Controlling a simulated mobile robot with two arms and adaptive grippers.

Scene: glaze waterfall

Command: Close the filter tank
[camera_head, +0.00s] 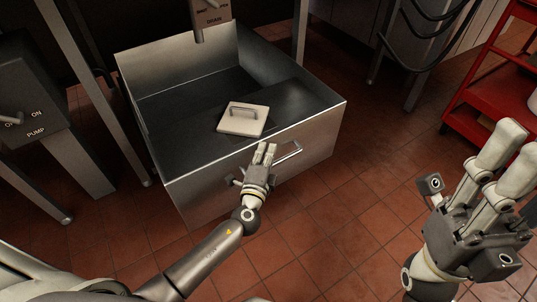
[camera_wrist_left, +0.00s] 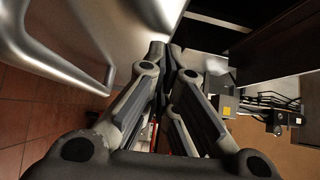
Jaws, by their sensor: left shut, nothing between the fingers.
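The filter tank (camera_head: 318,125) is a large open steel box, standing pulled out on the floor in front of the fryer frame. A pale square plate with a loop handle (camera_head: 243,119) lies inside it. A bar handle (camera_head: 290,152) is on the tank's front wall; a bar handle also shows close at the left of the left wrist view (camera_wrist_left: 62,72). My left gripper (camera_head: 267,148) is shut and empty at the front wall, just left of the bar; contact cannot be told. My right gripper (camera_head: 510,150) is open and empty at the right, away from the tank.
A drain part (camera_head: 212,18) hangs above the tank's back. A grey pump switch box (camera_head: 30,95) and metal legs stand at the left. A red cart (camera_head: 490,75) and dark hoses (camera_head: 425,45) are at the right. The tiled floor in front is clear.

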